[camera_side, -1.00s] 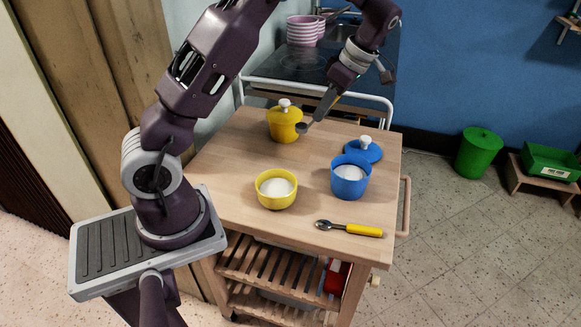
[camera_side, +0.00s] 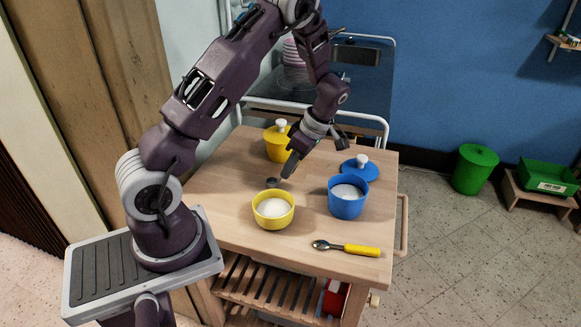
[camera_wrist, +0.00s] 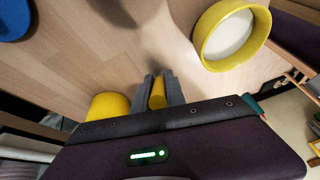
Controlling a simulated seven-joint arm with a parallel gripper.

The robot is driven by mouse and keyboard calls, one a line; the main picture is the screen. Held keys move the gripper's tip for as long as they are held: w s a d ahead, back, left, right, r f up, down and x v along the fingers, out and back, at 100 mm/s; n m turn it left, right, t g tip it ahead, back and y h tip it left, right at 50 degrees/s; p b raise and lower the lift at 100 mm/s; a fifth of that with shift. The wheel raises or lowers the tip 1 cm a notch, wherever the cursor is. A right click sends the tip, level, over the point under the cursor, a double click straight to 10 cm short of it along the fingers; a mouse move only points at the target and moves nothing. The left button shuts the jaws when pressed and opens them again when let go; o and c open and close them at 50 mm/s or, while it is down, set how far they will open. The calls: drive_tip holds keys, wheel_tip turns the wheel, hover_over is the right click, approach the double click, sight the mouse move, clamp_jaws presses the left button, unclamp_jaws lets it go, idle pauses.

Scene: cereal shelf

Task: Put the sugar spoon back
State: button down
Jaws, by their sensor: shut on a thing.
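My gripper (camera_side: 288,169) is shut on a spoon (camera_side: 271,182), whose dark grey bowl shows beyond the fingertips, above the table just behind the yellow bowl (camera_side: 273,222). In the wrist view, its yellow handle (camera_wrist: 157,92) sits between my fingers (camera_wrist: 158,90). The yellow bowl holds white sugar-like powder; in the wrist view it is at upper right (camera_wrist: 231,62). The blue pot (camera_side: 347,206) is open, with similar white contents. A second spoon (camera_side: 346,248), with a metal bowl and yellow handle, lies at the table's front right.
A yellow pot (camera_side: 276,150) with a white-knobbed lid stands at the back, partly behind my gripper. A blue lid (camera_side: 360,173) lies behind the blue pot.

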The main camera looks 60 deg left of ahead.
drive_tip(key=shift+f, duration=0.15)
drive_tip(key=c, duration=1.4)
unclamp_jaws()
drive_tip(key=shift+o, duration=0.2)
drive_tip(key=d+r+m+t+h, duration=0.1)
drive_tip(key=d+r+m, duration=0.25)
drive_tip(key=r, duration=0.55)
drive_tip(key=d+r+m+t, duration=0.1)
drive_tip(key=d+r+m, duration=0.1)
drive_tip(key=d+r, duration=0.45)
drive_tip(key=s+d+r+m+t+h, duration=0.1)
drive_tip(key=s+d+r+m+t, duration=0.2)
drive_tip(key=s+d+m, duration=0.2)
drive_tip(key=s+d+r+m+t+h, duration=0.1)
drive_tip(key=s+d+r+m+t, duration=0.3)
drive_tip(key=s+m, duration=0.8)
drive_tip(key=shift+d+r+m, duration=0.3)
drive_tip(key=shift+d+m, duration=0.4)
drive_tip(key=shift+m, duration=0.55)
